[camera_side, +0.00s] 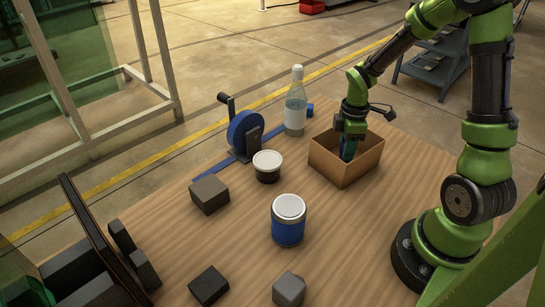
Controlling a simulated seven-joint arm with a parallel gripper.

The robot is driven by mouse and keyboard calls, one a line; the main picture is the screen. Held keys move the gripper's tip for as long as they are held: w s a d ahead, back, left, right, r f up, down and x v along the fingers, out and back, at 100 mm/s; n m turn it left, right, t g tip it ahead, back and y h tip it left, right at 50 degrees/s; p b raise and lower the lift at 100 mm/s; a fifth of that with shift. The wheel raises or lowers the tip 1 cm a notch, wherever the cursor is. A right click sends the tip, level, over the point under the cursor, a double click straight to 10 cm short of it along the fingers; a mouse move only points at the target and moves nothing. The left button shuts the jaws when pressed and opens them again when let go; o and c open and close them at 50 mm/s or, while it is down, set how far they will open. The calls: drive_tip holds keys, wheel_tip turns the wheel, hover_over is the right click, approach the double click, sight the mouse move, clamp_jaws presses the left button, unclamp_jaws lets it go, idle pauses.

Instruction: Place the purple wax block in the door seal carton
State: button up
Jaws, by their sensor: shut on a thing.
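The carton (341,174) is an open-topped brown box on the right part of the wooden table, towards the back. My gripper (348,150) points down into the carton, with its fingers below the rim. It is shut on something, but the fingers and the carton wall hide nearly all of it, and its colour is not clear. I cannot make out a purple wax block anywhere in view. Whether the held thing touches the carton floor cannot be told.
A clear bottle (296,107) and a blue tape dispenser (245,133) stand left of the carton. A white-lidded tub (267,166), a blue can (288,220) and several dark blocks (209,194) occupy the middle and front. Bare wood lies right of the can.

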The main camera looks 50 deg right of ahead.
drive_tip(key=shift+f, duration=0.4)
drive_tip(key=o, duration=1)
drive_tip(key=shift+r, duration=0.15)
wheel_tip(320, 180, up, 12)
drive_tip(key=shift+s+a+r+m+t+y, duration=0.35)
drive_tip(key=shift+s+a+r+m+t, duration=1.1)
drive_tip(key=shift+a+m, duration=0.95)
drive_tip(key=shift+s+a+r+m+t+y, duration=0.3)
drive_tip(key=shift+s+a+r+m+t, duration=0.7)
drive_tip(key=shift+a+r+m, duration=1.35)
drive_tip(key=shift+s+a+r+m+t+y, duration=0.35)
drive_tip(key=shift+s+a+r+m+t, duration=1.1)
drive_tip(key=shift+a, duration=1.7)
drive_tip(key=shift+w+f+m+g, duration=0.2)
drive_tip(key=shift+f+m+g, duration=0.1)
drive_tip(key=shift+f, duration=0.2)
